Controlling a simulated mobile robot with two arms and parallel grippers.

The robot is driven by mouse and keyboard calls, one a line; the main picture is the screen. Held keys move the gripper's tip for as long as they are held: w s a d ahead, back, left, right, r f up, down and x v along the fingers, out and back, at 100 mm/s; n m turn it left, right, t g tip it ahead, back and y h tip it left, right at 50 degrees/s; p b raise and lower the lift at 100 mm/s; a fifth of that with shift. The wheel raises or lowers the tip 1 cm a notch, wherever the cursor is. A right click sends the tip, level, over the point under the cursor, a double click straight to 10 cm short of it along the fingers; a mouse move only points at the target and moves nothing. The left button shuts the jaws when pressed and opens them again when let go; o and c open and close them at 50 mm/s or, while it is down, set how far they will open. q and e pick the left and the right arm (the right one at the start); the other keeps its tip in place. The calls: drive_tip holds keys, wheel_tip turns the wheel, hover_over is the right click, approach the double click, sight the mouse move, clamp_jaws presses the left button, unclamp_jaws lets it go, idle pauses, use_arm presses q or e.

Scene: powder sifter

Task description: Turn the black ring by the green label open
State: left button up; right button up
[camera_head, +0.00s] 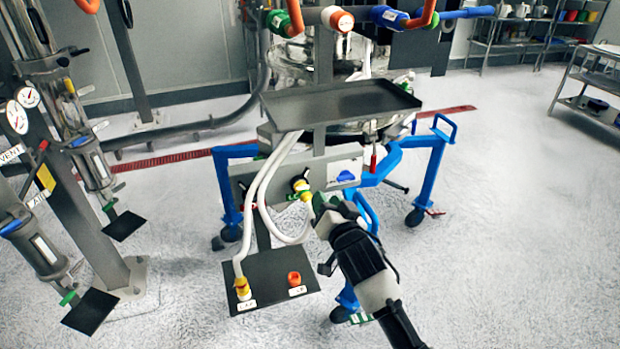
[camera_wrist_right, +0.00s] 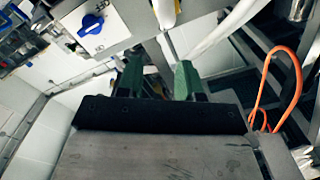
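The green label cannot be made out clearly. My right gripper (camera_head: 322,207) is just below and right of the ring and appears apart from it. In the right wrist view, the green fingertips (camera_wrist_right: 159,80) stand apart with nothing between them. My left gripper is not in view.
A blue knob (camera_head: 346,176) is on a white plate right of the ring; it also shows in the wrist view (camera_wrist_right: 91,23). White hoses (camera_head: 266,200) hang left of the ring. A grey tray (camera_head: 340,103) juts out above. A lower plate (camera_head: 268,272) holds yellow and orange caps.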

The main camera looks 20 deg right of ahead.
sight(308, 171)
drive_tip(key=w, duration=1.1)
drive_tip(key=shift+a, duration=0.25)
drive_tip(key=shift+r, duration=0.1)
drive_tip(key=shift+c, duration=0.3)
clamp_jaws()
